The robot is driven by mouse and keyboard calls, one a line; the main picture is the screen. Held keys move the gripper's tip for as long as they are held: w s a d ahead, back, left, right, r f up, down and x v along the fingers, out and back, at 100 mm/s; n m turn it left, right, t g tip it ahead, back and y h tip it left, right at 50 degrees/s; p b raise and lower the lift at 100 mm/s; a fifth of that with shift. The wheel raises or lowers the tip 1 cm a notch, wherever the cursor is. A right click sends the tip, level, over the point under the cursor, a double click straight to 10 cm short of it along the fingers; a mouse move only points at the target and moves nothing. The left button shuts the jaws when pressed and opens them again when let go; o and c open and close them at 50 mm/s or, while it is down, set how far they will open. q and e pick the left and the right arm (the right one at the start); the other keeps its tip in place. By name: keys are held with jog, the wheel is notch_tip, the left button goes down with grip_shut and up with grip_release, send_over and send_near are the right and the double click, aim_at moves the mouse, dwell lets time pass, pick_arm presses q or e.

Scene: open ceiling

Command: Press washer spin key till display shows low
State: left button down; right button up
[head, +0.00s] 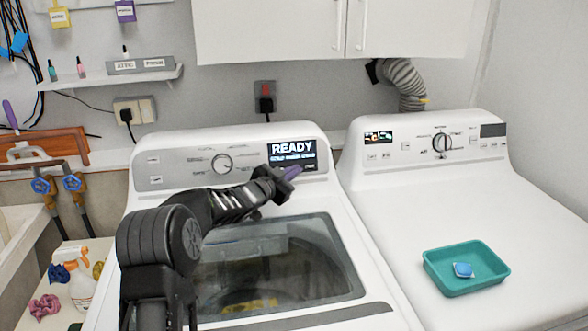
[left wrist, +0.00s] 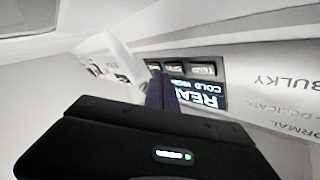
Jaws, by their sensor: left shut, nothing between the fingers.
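The white washer (head: 150,195) stands at the left of the dryer, with a dial (head: 222,163) on its panel. Its dark display (head: 292,152) reads READY in large letters, with a smaller line below that is hard to read. In the left wrist view the display (left wrist: 207,92) is rotated, and the small line starts with COLD. A row of small dark keys (left wrist: 175,69) lies beside it; their labels are too small to read surely. My left gripper (head: 294,178) is shut and empty, its purple fingertips at the display's lower edge. Whether they touch a key cannot be told. My right gripper is out of view.
The white dryer (head: 440,190) stands at the right, with a teal tray (head: 440,283) holding a blue item (head: 463,269). Cabinets (head: 280,35) hang above. A spray bottle (head: 80,285) stands at the lower left, near blue valve handles (head: 73,183). My left arm crosses above the washer lid.

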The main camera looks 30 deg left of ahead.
pick_arm(q)
jog(key=shift+w, duration=0.1)
dwell(0.3)
jog(key=shift+w+a+f, duration=0.15)
jog(key=shift+w+a, duration=0.05)
jog(key=shift+w, duration=0.05)
jog(key=shift+w+a+f+p, duration=0.1)
jog(key=shift+w+a+p, duration=0.1)
jog(key=shift+p, duration=0.2)
dwell(0.5)
dwell(0.4)
jog(key=shift+s+d+r+b, duration=0.25)
jog(key=shift+s+d+b, duration=0.15)
jog(key=shift+s, duration=0.15)
